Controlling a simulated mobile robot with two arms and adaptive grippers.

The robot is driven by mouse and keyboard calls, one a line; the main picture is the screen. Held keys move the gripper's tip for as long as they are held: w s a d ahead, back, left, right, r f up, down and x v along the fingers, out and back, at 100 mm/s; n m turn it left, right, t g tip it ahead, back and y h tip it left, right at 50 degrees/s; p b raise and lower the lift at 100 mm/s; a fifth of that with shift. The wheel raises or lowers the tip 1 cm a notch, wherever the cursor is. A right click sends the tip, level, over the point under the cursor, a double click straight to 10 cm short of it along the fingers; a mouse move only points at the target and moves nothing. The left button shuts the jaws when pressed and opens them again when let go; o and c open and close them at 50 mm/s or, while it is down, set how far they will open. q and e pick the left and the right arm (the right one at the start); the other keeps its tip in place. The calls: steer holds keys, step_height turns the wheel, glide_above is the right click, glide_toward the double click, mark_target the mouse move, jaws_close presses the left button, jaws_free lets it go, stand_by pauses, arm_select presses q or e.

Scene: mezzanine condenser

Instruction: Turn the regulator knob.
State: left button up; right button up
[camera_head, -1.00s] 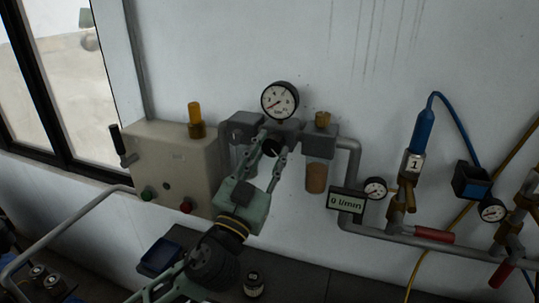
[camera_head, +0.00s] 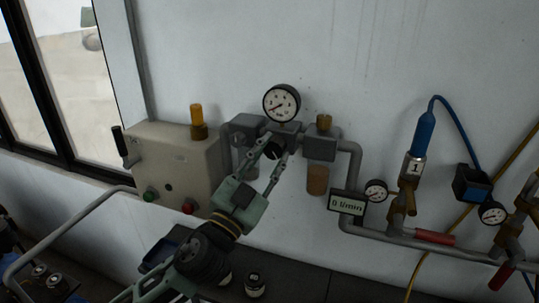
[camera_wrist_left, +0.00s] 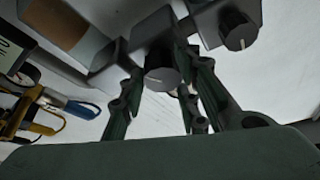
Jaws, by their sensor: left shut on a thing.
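The regulator knob (camera_head: 273,151) is a small black cylinder under the grey regulator body on the wall. In the left wrist view the knob (camera_wrist_left: 163,77) shows a pale line on its round end face and sits between the fingers. My left gripper (camera_head: 274,154) is shut on the knob, its green-grey fingers on either side of it. The round gauge (camera_head: 281,102) above the regulator has a white dial and a red needle pointing to the lower left. My right gripper is not in these views.
A beige box (camera_head: 170,164) with an orange lamp and buttons is on the left. A "0 l/min" display (camera_head: 347,203), pipes with red handles and a blue hose are on the right.

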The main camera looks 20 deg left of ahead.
arm_select(q)
steer(key=m+g+h, duration=0.1)
steer(key=m, duration=0.1)
steer(key=m+h+p, duration=0.1)
steer(key=m, duration=0.2)
steer(key=shift+f+g+p, duration=0.1)
steer(key=shift+g+p, duration=0.2)
steer(key=shift+g, duration=0.1)
steer(key=shift+a+f+m+g+h, duration=0.1)
steer(key=shift+m+g+h, duration=0.25)
steer(key=shift+m, duration=0.8)
steer(key=shift+a+m+g+h, duration=0.1)
steer(key=shift+m+g+h, duration=0.25)
steer(key=shift+m, duration=0.8)
steer(key=o, duration=1)
steer(key=shift+d, duration=0.1)
steer(key=shift+s, duration=0.1)
steer(key=v, duration=1.2)
steer(key=shift+r, duration=0.2)
